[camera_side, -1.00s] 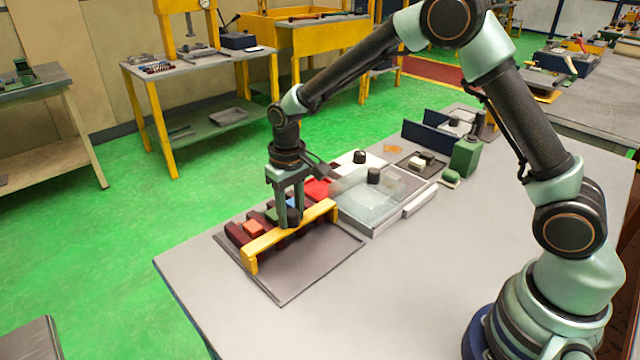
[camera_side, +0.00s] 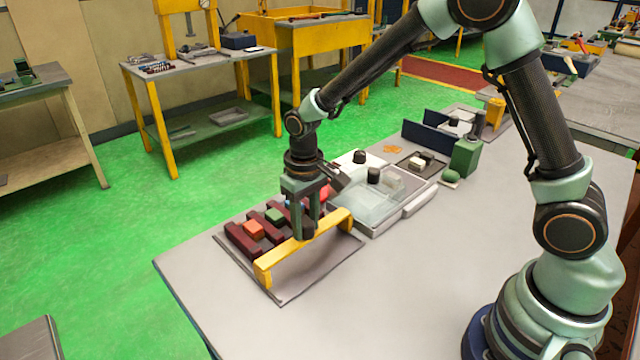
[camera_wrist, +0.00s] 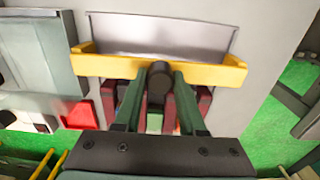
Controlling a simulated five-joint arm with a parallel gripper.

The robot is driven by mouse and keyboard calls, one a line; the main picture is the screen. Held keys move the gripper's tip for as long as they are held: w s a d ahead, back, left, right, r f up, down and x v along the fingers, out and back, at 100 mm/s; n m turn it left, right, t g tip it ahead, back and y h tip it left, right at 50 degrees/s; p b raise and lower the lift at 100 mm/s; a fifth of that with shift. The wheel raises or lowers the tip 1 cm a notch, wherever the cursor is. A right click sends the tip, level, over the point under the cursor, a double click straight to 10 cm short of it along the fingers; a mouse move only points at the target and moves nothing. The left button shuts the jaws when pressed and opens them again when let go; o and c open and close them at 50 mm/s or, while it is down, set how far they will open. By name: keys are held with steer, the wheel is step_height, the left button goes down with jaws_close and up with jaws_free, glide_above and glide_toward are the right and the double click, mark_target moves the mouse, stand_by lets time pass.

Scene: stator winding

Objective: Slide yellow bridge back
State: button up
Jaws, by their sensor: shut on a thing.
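The yellow bridge (camera_side: 283,254) is a long bar with a leg at each end. It stands over the grey tray (camera_side: 288,298), on the side toward my base. My gripper (camera_side: 307,236) is shut on a dark round knob (camera_wrist: 159,80) at the middle of the bridge. The bridge (camera_wrist: 210,75) spans the wrist view from left to right. Dark red bars (camera_side: 240,239) lie on the tray behind the bridge, with an orange block (camera_side: 253,229) and a green block (camera_side: 274,215) among them. My fingers partly hide the blocks behind them.
A clear-lidded box (camera_side: 368,196) with a dark knob stands close to the right end of the bridge. A red block (camera_wrist: 80,115) shows near that end in the wrist view. Bare grey tabletop lies in front of the tray, toward my base.

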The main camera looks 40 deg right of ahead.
steer(key=shift+s+a+f, duration=0.1)
steer(key=shift+s+f, duration=0.15)
steer(key=shift+s, duration=0.4)
steer(key=o, duration=0.9)
steer(key=shift+s, duration=0.1)
steer(key=shift+o, duration=0.2)
steer(key=shift+w+r, duration=0.2)
steer(key=shift+r, duration=2.95)
steer(key=shift+s+d+r, duration=0.1)
steer(key=shift+d+r, duration=0.1)
steer(key=s+d+r+t, duration=0.5)
steer(key=s+d+r, duration=0.3)
steer(key=s+r, duration=0.3)
steer(key=shift+s+d+r+t, duration=0.25)
steer(key=shift+r+t, duration=0.05)
steer(key=shift+r, duration=0.2)
